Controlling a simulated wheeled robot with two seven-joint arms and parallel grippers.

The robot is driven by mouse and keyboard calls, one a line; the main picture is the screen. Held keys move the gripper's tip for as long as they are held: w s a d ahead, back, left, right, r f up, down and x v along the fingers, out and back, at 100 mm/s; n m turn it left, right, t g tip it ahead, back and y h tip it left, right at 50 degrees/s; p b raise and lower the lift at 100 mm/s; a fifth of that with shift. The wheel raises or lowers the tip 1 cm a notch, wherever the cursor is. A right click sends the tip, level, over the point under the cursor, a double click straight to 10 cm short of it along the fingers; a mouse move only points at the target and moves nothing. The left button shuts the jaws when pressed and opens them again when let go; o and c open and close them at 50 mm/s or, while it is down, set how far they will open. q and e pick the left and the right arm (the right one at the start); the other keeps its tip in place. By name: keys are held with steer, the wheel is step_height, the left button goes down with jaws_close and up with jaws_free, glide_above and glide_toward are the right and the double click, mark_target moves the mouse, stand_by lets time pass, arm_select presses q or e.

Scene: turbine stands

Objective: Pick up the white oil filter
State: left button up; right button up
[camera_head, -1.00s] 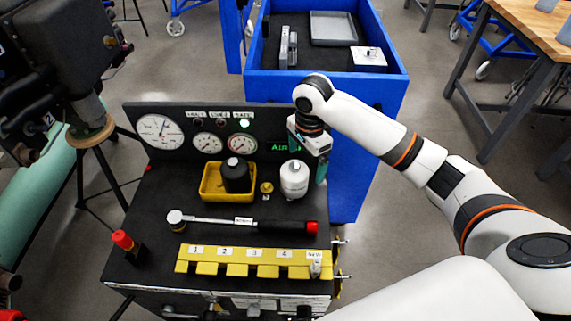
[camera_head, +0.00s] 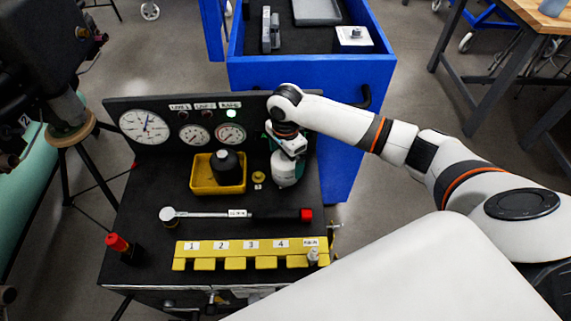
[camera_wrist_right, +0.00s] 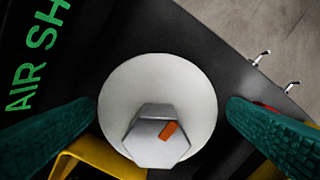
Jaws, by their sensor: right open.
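The white oil filter (camera_head: 285,172) stands on the black bench top, right of the yellow tray, partly hidden by my right gripper. In the right wrist view the filter (camera_wrist_right: 160,100) is seen from above, with a grey hex top bearing an orange mark. My right gripper (camera_head: 287,158) is over the filter. Its two green fingers (camera_wrist_right: 160,125) are open, one on each side of the filter; the left finger looks very near its edge and a gap shows at the right. My left gripper is not in view.
A yellow tray (camera_head: 218,188) holding a black filter stands just left, with a small brass fitting (camera_head: 258,178) between. A gauge panel (camera_head: 185,122) rises behind. A torque wrench (camera_head: 235,213) and a yellow numbered rack (camera_head: 250,254) lie in front. A blue cart (camera_head: 310,75) stands behind.

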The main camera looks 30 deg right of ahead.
steer(key=shift+w+f, duration=0.1)
steer(key=shift+f, duration=1.35)
steer(key=shift+r, duration=0.1)
steer(key=c, duration=1.5)
step_height(320, 180, up, 10)
steer(key=shift+b, duration=0.4)
steer(key=o, duration=0.8)
steer(key=c, duration=0.9)
